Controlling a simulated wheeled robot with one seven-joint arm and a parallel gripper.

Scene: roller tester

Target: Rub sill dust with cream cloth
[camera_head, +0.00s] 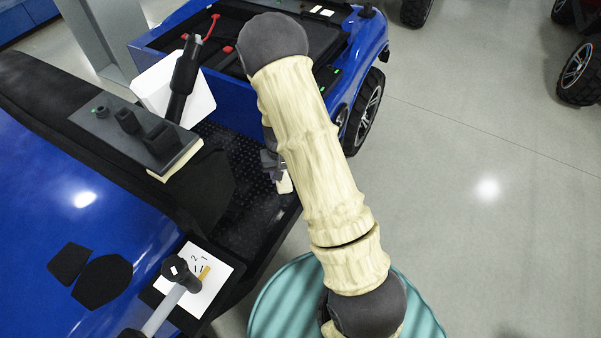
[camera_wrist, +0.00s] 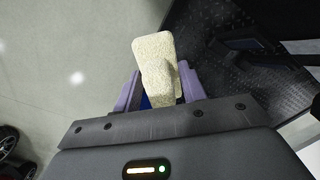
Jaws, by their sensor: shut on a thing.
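My gripper (camera_head: 272,166) is shut on the cream cloth (camera_wrist: 156,62), a small pale folded pad with a rough surface. In the wrist view the cloth stands out between the two purple fingers. In the head view only a small part of the cloth (camera_head: 285,185) shows below my gripper, partly hidden by my arm. The black studded sill floor (camera_head: 235,150) of the blue vehicle lies beside and beneath my gripper. It also shows in the wrist view (camera_wrist: 230,50), to the right of the cloth. I cannot tell whether the cloth touches it. No dust is clearly visible.
A grey pedal block (camera_head: 130,135) and a black lever with a white panel (camera_head: 200,95) stand left of the sill. A knobbed lever (camera_head: 175,270) on a numbered plate (camera_head: 205,285) is at lower left. Grey floor (camera_head: 480,230) is open at right.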

